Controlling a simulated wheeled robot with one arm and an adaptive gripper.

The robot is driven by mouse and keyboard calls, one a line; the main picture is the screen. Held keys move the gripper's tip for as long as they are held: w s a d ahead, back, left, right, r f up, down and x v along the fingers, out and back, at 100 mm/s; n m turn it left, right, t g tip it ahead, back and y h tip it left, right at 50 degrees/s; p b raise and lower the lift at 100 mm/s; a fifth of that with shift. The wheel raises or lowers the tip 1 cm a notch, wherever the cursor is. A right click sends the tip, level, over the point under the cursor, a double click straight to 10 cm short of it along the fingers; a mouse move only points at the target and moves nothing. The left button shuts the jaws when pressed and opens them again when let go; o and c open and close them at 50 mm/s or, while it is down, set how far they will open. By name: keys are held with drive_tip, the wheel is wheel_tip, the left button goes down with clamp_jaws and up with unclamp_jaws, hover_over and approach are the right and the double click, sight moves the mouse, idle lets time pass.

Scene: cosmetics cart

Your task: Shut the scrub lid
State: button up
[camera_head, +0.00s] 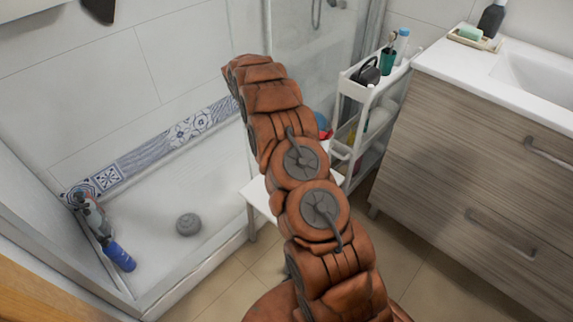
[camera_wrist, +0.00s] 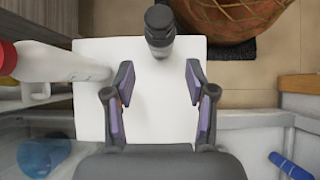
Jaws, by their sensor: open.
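No thing is clearly marked as the scrub. A dark grey container (camera_wrist: 159,30) stands at the edge of a white stool top (camera_wrist: 150,110) in the wrist view; I cannot make out its lid. My gripper (camera_wrist: 159,70) is open and empty above the stool, with the dark container just beyond its fingertips. A white container with a red end (camera_wrist: 45,65) reaches in from the left, apart from the fingers. In the head view my arm hides the gripper and most of the stool (camera_head: 262,193).
A narrow white cart (camera_head: 357,90) with bottles and a dark green cup (camera_head: 387,60) stands beside the wooden vanity (camera_head: 480,130). The shower tray (camera_head: 150,240) has a low rim and holds a blue-ended bottle (camera_head: 118,256). Tiled floor (camera_head: 445,280) is clear before the vanity.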

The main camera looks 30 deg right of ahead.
wheel_tip(320, 180, up, 8)
drive_tip(key=shift+f, duration=0.2)
drive_tip(key=shift+c, duration=0.4)
